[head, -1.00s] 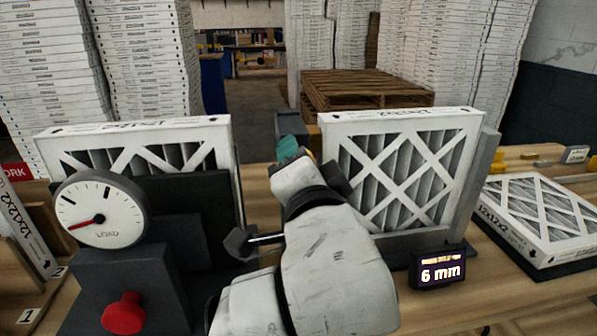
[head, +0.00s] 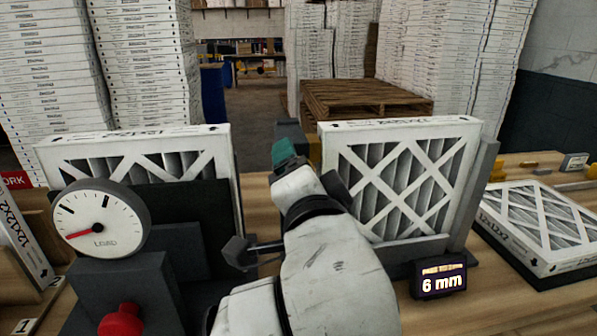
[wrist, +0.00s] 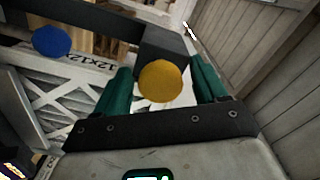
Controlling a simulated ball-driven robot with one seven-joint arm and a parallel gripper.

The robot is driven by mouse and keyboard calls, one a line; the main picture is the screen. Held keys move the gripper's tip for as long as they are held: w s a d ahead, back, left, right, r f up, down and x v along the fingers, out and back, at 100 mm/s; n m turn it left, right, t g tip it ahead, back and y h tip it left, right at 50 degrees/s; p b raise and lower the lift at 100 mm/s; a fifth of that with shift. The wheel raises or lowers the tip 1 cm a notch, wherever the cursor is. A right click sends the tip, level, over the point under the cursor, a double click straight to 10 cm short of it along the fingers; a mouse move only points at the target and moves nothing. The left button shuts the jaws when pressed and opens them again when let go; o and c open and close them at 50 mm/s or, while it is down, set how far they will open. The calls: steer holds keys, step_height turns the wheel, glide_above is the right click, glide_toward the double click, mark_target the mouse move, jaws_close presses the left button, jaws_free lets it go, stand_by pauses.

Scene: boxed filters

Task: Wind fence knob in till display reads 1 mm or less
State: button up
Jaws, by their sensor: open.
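The display (head: 438,280) reads 6 mm, in front of the right boxed filter (head: 405,185). My gripper (head: 285,152) is at the gap between the two upright filters, its teal fingers partly hidden by my wrist in the head view. In the wrist view my gripper (wrist: 160,72) is open, with a round yellow knob (wrist: 160,81) showing between its two fingers. I cannot tell whether the fingers touch it. A blue knob (wrist: 52,41) is on the left in that view. No label shows which knob is the fence knob.
A load gauge (head: 100,219) with a red knob (head: 121,320) below it stands at the left, before the left filter (head: 130,160). A dark hexagonal knob (head: 238,251) is beside my arm. Another filter (head: 540,225) lies flat at the right.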

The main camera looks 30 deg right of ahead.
steer(key=shift+s, duration=0.1)
steer(key=p+v, duration=0.4)
steer(key=v, duration=0.6)
steer(key=shift+s+p, duration=0.25)
steer(key=shift+p, duration=0.15)
steer(key=shift+a+r, duration=0.1)
steer(key=shift+s, duration=0.1)
